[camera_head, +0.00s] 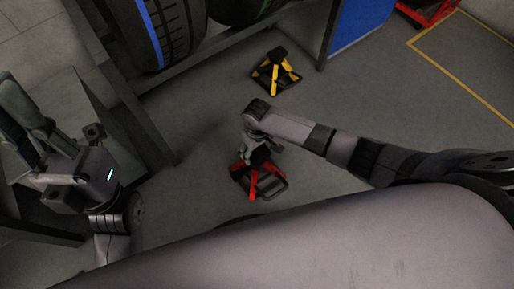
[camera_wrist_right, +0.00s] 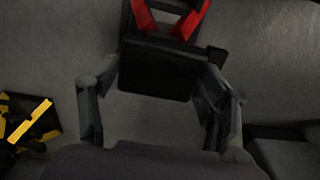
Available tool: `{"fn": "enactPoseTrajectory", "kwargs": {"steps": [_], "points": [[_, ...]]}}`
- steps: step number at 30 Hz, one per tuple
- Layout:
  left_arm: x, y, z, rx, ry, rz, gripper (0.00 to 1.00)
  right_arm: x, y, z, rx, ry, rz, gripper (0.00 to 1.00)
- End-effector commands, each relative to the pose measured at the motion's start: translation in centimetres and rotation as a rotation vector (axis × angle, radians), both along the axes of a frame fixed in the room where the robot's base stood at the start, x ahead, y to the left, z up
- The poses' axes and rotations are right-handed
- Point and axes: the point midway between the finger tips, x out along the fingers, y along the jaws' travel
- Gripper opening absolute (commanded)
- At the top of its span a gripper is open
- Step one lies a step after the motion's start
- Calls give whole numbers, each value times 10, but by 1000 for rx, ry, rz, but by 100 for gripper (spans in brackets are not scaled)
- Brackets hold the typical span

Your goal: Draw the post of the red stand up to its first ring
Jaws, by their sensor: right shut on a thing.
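The red stand (camera_head: 271,187) is on the grey floor near the middle of the head view, with red legs and a dark base frame. My right gripper (camera_head: 257,157) is directly over it and hides most of its post. In the right wrist view the stand's black top block (camera_wrist_right: 157,72) sits between the two fingers of my right gripper (camera_wrist_right: 158,84), which is shut on it. Red legs (camera_wrist_right: 187,22) show beyond the block. The post's rings cannot be seen. My left gripper (camera_head: 17,106) is at the far left, empty, its fingers apart, away from the stand.
A yellow and black stand (camera_head: 275,74) is on the floor farther back and also shows in the wrist view (camera_wrist_right: 35,122). A dark rack (camera_head: 205,52) with tyres is at the back left. A blue cabinet (camera_head: 359,25) stands behind. The floor to the right is clear.

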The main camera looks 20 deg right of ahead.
Motion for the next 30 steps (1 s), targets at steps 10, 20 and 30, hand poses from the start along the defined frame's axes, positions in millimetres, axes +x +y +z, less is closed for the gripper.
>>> {"fn": "enactPoseTrajectory", "kwargs": {"steps": [10, 20, 30], "points": [[0, 0, 0, 0, 3, -1, 0, 0, 0, 1, 0, 1, -1, 70], [0, 0, 0, 0, 3, -2, 0, 0, 0, 1, 0, 0, 0, 90], [-1, 0, 2, -2, -4, 0, 0, 0, 0, 4, 0, -1, 0, 90]]}}
